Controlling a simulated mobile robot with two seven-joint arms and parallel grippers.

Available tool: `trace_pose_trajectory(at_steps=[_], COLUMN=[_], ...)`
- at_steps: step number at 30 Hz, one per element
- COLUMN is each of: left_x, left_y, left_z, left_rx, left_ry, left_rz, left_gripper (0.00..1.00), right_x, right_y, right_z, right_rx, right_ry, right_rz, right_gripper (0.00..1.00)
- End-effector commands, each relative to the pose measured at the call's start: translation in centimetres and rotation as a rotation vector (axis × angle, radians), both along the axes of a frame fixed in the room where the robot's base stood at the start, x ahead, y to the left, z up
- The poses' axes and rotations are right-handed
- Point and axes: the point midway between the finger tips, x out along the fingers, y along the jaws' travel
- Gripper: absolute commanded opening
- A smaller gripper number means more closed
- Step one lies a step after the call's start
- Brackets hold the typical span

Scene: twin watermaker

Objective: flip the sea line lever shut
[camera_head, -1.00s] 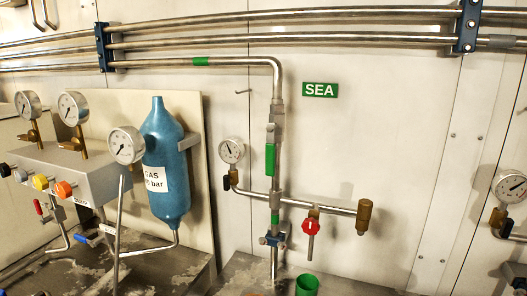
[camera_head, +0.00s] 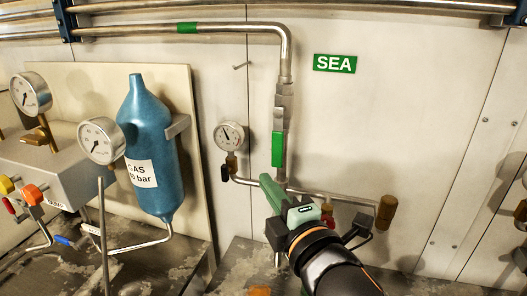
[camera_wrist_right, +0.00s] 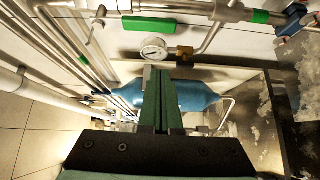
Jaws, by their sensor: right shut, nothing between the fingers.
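The sea line lever is a long green handle (camera_head: 278,149) on the vertical steel pipe below the green SEA sign (camera_head: 334,63). It stands upright, in line with the pipe. In the right wrist view the green handle (camera_wrist_right: 150,24) lies across the top. My right gripper (camera_head: 266,181) is shut and empty. Its tips are just below and left of the lever's lower end in the head view, apart from it as far as I can tell. The tips also show in the right wrist view (camera_wrist_right: 157,70). My left gripper is out of view.
A small gauge (camera_head: 229,135) sits left of the lever. A blue gas bottle (camera_head: 150,150) and a gauge box (camera_head: 75,165) stand further left. My right arm hides most of the red tap and the lower pipe.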

Motion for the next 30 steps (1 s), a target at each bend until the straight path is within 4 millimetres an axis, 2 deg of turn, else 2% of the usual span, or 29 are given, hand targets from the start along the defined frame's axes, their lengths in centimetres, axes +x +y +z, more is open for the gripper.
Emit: trace_pose_trajectory(at_steps=[3, 12, 17, 30], left_x=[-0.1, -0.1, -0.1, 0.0], left_y=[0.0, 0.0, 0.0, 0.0], left_z=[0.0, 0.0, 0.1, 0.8], left_rx=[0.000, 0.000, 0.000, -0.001], left_ry=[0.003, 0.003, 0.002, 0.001], left_rz=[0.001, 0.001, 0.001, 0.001], left_gripper=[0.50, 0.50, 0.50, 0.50], right_x=[-0.2, -0.1, 0.6, 7.4], right_y=[0.1, 0.1, 0.3, 2.9], right_z=[0.6, 0.6, 0.6, 0.7], right_rx=[-0.021, -0.021, -0.020, -0.018], right_ry=[-0.019, -0.019, -0.017, -0.017], right_rz=[-0.001, -0.001, -0.002, -0.002], right_gripper=[0.00, 0.00, 0.00, 0.00])
